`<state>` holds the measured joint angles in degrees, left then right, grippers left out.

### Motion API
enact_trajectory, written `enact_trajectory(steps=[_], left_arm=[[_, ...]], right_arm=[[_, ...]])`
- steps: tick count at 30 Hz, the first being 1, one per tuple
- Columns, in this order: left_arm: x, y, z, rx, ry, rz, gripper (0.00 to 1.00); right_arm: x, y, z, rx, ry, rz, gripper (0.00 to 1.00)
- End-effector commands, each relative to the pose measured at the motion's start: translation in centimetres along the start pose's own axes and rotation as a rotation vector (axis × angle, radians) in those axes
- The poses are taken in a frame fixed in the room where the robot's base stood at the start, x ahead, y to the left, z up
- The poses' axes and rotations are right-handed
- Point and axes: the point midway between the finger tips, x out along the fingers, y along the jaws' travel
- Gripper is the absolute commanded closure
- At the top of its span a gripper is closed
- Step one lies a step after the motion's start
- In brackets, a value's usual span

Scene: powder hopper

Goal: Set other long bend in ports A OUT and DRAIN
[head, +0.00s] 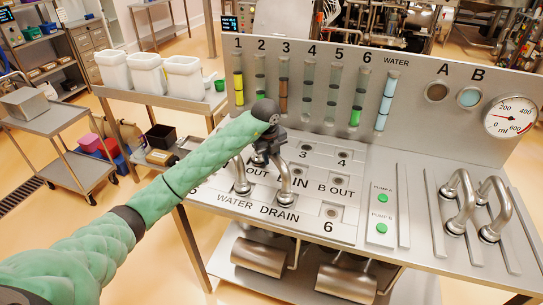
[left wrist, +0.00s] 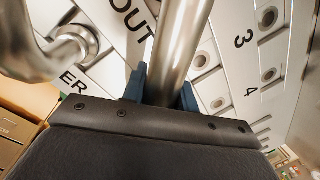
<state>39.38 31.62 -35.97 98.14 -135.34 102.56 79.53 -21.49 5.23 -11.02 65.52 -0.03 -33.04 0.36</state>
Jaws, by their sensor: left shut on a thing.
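My left gripper (head: 261,157) is shut on a steel long bend (head: 285,184), in the middle of the port panel. The near leg of this bend comes down at the port above the DRAIN label. Its other end is hidden by my gripper, so I cannot tell how it sits at A OUT. In the left wrist view the blue fingers (left wrist: 163,88) stand on both sides of the steel tube (left wrist: 178,45). A second bend (head: 240,176) stands to the left, its near end at the port above WATER. My right gripper is not in view.
Two more bends (head: 463,205) stand on the rack at the right. PUMP A and PUMP B buttons (head: 382,198) lie between. A back panel (head: 420,130) with coloured tubes and a dial (head: 510,116) rises behind. Ports 3, 4, B OUT and 6 look empty.

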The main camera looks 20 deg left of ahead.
Motion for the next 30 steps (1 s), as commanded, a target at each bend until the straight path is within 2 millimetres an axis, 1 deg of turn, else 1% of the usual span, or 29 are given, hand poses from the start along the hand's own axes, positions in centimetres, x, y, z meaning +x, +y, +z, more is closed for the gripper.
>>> enact_trajectory(steps=[4,14,15,17,18,19,27,30], left_arm=[[0.17,0.0,0.03,0.0,-0.001,-0.001,1.0],[0.21,0.02,0.01,0.0,-0.001,-0.001,1.0],[0.21,0.02,0.01,0.0,-0.001,-0.001,0.69],[0.22,0.02,0.01,0.0,-0.001,-0.001,0.57],[0.23,0.02,0.0,0.0,-0.001,-0.001,0.5],[0.24,0.02,0.0,0.0,-0.001,-0.001,0.46],[0.42,0.09,-0.06,0.0,0.001,0.002,0.46],[0.12,0.07,-0.03,0.0,-0.001,0.0,0.46]], right_arm=[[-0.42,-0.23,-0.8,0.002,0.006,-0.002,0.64],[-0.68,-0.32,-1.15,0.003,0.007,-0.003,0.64],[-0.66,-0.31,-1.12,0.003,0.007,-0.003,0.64],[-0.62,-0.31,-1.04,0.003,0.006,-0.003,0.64],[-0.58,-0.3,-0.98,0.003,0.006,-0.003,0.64],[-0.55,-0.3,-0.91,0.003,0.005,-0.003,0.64],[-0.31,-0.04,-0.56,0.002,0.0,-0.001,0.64],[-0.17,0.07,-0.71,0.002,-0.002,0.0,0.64]])
